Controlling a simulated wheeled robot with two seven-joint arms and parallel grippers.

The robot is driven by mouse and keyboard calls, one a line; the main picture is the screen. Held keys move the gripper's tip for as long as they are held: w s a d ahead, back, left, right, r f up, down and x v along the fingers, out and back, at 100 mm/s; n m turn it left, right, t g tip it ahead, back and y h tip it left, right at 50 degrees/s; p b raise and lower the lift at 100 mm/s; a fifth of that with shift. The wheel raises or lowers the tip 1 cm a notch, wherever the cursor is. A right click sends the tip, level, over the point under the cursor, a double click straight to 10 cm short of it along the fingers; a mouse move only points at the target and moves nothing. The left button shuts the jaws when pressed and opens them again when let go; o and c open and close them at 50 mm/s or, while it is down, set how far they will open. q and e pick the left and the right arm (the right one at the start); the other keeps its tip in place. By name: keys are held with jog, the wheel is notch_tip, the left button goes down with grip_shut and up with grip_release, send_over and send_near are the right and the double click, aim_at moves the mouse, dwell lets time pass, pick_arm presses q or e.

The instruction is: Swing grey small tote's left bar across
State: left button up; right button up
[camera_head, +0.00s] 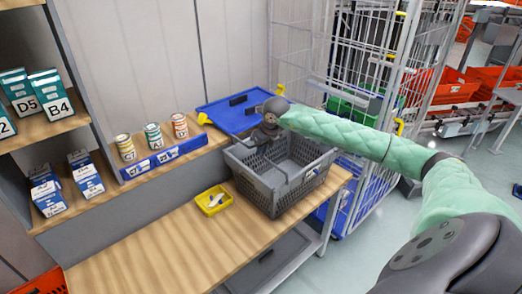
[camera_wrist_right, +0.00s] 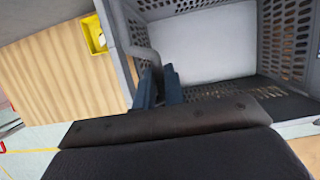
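The grey small tote (camera_head: 262,194) stands on the wooden bench and looks empty inside. It also fills the upper right of the right wrist view (camera_wrist_right: 290,40). Its left bar (camera_wrist_right: 138,45) is a thin bent grey rod that runs down to my right gripper's fingertips. My right gripper (camera_head: 263,138) is at the tote's far rim, reaching in from the right. In the right wrist view its two dark blue fingers (camera_wrist_right: 158,80) are close together with the bar's end between them. The exact contact is partly hidden by the fingers. My left gripper is not in view.
A small yellow bin (camera_head: 214,201) sits left of the tote on the bench. A blue tote (camera_head: 222,108) lies behind it. Cans (camera_head: 153,136) stand on a ledge at the left. A wire cage cart (camera_head: 350,60) stands behind my right arm. The bench's front left is clear.

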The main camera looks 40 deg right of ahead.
jog(key=shift+d+f+b, duration=0.3)
jog(key=shift+d+f, duration=0.05)
jog(key=shift+d, duration=0.25)
jog(key=shift+w+d+f+b, duration=0.1)
jog(key=shift+d+f+b, duration=0.55)
jog(key=shift+b, duration=0.2)
